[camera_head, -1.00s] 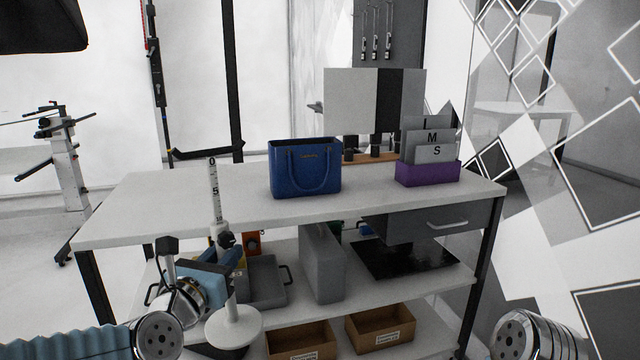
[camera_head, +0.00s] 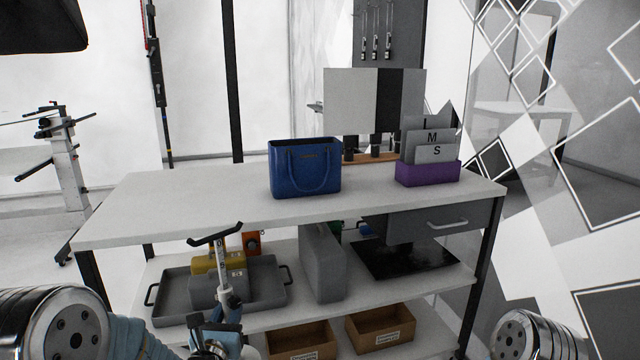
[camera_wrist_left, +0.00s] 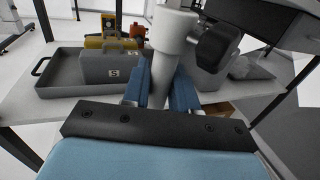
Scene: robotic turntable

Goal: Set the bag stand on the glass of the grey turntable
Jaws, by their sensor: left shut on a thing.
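The bag stand is a white pole (camera_head: 222,268) with a black forked bar (camera_head: 215,235) at its top and a black clamp lower down. My left gripper (camera_wrist_left: 160,82) is shut on the pole, with a blue finger on each side of it; in the head view it is low at the left, in front of the bench. The pole stands nearly upright and the black clamp knob (camera_wrist_left: 215,45) is beside it in the left wrist view. The stand's base is hidden. I cannot see the grey turntable or its glass. My right gripper is out of view.
A white bench (camera_head: 160,205) carries a blue handbag (camera_head: 305,168) and a purple file box (camera_head: 428,173). Cardboard boxes (camera_head: 300,340) are below.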

